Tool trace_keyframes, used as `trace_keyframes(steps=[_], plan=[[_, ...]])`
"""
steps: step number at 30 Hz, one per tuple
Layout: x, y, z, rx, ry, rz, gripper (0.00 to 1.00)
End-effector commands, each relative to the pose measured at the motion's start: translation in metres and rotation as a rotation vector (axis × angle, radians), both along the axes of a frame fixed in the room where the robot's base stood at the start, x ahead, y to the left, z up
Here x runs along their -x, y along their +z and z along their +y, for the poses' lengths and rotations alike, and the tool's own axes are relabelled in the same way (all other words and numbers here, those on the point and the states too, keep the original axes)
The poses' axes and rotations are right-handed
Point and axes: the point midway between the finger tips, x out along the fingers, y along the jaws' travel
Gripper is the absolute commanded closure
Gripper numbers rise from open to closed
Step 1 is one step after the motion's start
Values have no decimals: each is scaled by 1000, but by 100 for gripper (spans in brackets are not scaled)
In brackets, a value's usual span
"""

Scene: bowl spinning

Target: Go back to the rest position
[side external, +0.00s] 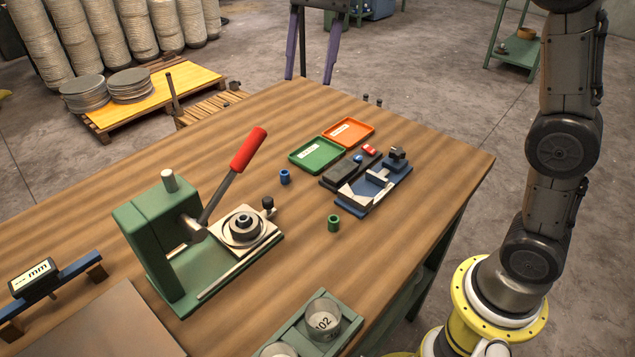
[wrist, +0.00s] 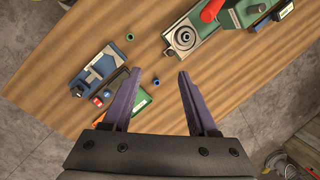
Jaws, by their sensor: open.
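My gripper (side external: 308,80) is at the top of the side external view, beyond the far edge of the table in the picture. Its two purple fingers point down, spread apart with nothing between them. In the wrist view my gripper (wrist: 160,73) is also open and empty, well above the wooden table (wrist: 60,50). The gripper body is mostly cut off at the top of the side external view.
A green press (side external: 150,235) with a red lever (side external: 248,150) stands on the table. Green (side external: 318,155) and orange (side external: 348,132) trays lie near a blue vise (side external: 375,188). A blue ring (side external: 285,177) and green ring (side external: 333,224) stand loose.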

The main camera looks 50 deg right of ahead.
Motion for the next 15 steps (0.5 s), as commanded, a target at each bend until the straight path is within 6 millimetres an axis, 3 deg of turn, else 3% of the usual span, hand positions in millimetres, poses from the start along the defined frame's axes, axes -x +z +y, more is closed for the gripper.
trace_keyframes(steps=[3, 7, 11, 15], plan=[[43, 16, -11, 22, 25, -87, 41], [87, 19, -23, 57, 70, -182, 41], [130, 9, -35, 105, 131, -277, 41], [174, -15, -47, 171, 221, -379, 41]])
